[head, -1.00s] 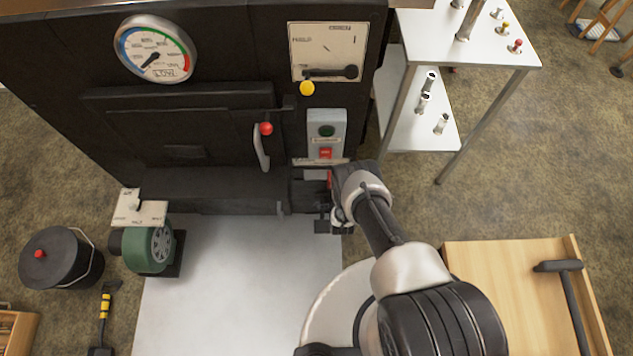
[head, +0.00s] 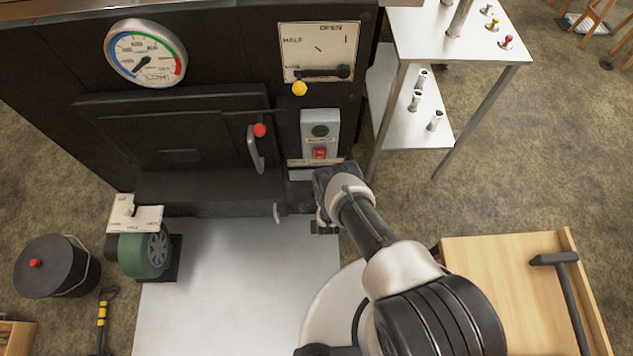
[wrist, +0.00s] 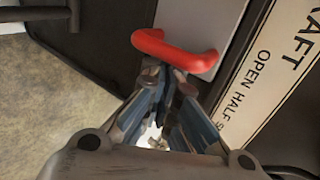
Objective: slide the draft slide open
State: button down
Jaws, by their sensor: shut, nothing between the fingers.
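The draft slide is a pale grey plate (wrist: 200,32) with a red bar handle (wrist: 175,50) in the wrist view. A cream label strip (wrist: 272,68) reading "RAFT" and "OPEN HALF" runs beside it. My gripper (wrist: 168,85) is shut and empty, its tips close up against the handle; I cannot tell whether they touch. In the head view the slide plate (head: 302,174) shows low on the dark stove front, below the label strip (head: 314,162). My wrist hides the handle and fingertips there.
A switch box (head: 320,134) with a red switch sits just above the slide. The firebox door handle (head: 256,150) is to the left. A pale metal sheet (head: 235,285) covers the floor in front. A metal side table (head: 455,40) stands at right.

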jog(key=s+d+r+p, duration=0.1)
jog(key=s+r+p, duration=0.1)
jog(key=s, duration=0.7)
dwell(0.4)
dwell(0.4)
